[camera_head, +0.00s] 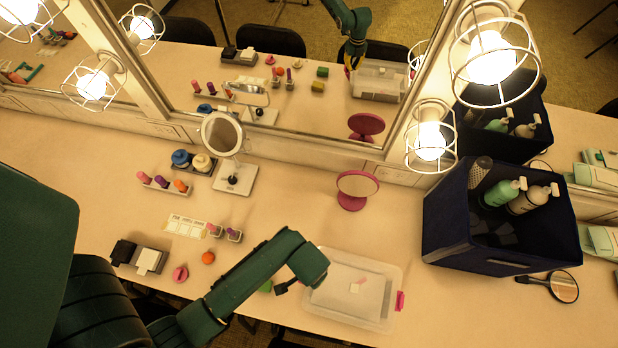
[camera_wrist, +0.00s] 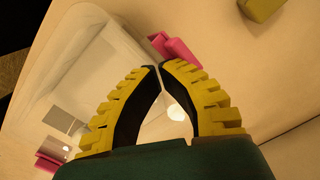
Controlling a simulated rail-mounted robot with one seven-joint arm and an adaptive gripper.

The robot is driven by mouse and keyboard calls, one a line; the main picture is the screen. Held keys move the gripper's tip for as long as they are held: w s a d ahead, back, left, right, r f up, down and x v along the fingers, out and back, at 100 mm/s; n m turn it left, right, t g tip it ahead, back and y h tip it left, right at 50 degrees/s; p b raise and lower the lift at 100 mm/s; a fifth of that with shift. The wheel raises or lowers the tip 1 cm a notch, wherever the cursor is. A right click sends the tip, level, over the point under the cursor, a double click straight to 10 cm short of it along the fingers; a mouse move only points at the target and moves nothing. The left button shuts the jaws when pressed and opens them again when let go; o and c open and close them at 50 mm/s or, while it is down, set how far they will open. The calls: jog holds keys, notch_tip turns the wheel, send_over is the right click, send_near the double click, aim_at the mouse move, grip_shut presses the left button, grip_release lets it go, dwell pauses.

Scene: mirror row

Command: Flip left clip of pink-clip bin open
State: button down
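The pink-clip bin (camera_head: 345,318) is a clear, lidded plastic box at the table's front edge; its wall also shows in the wrist view (camera_wrist: 75,70). Its right clip (camera_head: 400,301) is pink and shows at lower left in the wrist view (camera_wrist: 47,162). The left clip (camera_wrist: 182,50) is pink, at the bin's edge nearest the green block; my arm hides it in the head view. My gripper (camera_wrist: 157,67) has its yellow-and-black fingertips together, with nothing visible between them. The tips are right beside the left clip; contact and the clip's exact position are unclear.
A pink round mirror (camera_head: 356,188) stands behind the bin, and a dark blue crate (camera_head: 480,250) with bottles stands to the right. Cosmetics, an orange ball (camera_head: 208,258) and a pink item (camera_head: 180,274) lie left.

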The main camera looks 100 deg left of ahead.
jog(key=shift+s+a+f, duration=0.15)
jog(key=shift+s, duration=0.6)
notch_tip(320, 180, up, 6)
jog(key=w+p, duration=0.1)
dwell(0.7)
